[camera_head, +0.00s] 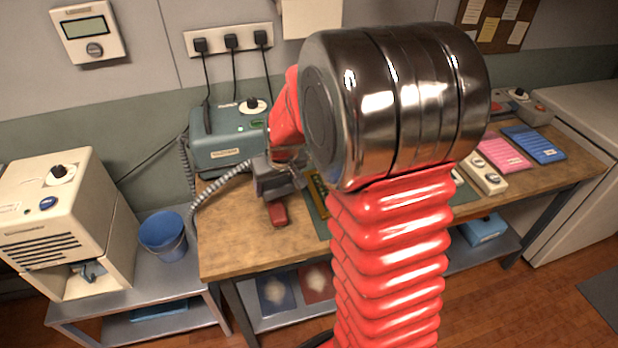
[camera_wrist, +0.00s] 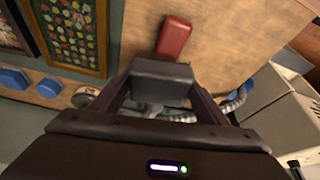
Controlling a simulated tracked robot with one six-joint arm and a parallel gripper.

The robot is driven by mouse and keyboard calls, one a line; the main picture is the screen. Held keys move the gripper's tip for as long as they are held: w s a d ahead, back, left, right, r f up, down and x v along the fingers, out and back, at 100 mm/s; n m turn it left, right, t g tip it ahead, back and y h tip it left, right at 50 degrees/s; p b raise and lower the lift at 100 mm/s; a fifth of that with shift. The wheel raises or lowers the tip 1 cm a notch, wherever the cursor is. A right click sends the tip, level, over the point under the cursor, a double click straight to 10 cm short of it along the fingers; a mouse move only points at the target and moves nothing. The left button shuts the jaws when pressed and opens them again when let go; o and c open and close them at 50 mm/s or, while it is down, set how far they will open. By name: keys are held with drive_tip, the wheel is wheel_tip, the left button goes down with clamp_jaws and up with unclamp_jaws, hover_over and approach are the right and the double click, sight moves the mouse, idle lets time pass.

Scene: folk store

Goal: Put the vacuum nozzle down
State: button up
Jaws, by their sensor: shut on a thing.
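My gripper (camera_head: 290,163) is above the left part of the wooden bench (camera_head: 235,245). It is shut on the vacuum nozzle, a dark grey block between the fingers in the wrist view (camera_wrist: 162,82). A ribbed grey hose (camera_head: 218,183) runs from the teal machine (camera_head: 215,158) to the gripper; it also shows in the wrist view (camera_wrist: 232,103). A small red piece (camera_head: 278,214) shows just beyond the grey block, also in the wrist view (camera_wrist: 173,38). I cannot tell whether it is part of the nozzle or lies on the bench. My red arm hides the bench's middle.
A framed board with colored spots (camera_wrist: 72,30) lies beside the gripper. Pink (camera_head: 503,153) and blue (camera_head: 535,144) pads lie at the right. A cream machine (camera_head: 62,215) and a blue bucket (camera_head: 163,236) stand at the left. The bench's front left is bare.

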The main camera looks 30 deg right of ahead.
drive_tip(key=w+a+n, duration=0.1)
drive_tip(key=a, duration=1)
drive_tip(key=shift+w+f, duration=0.35)
drive_tip(key=shift+w, duration=0.05)
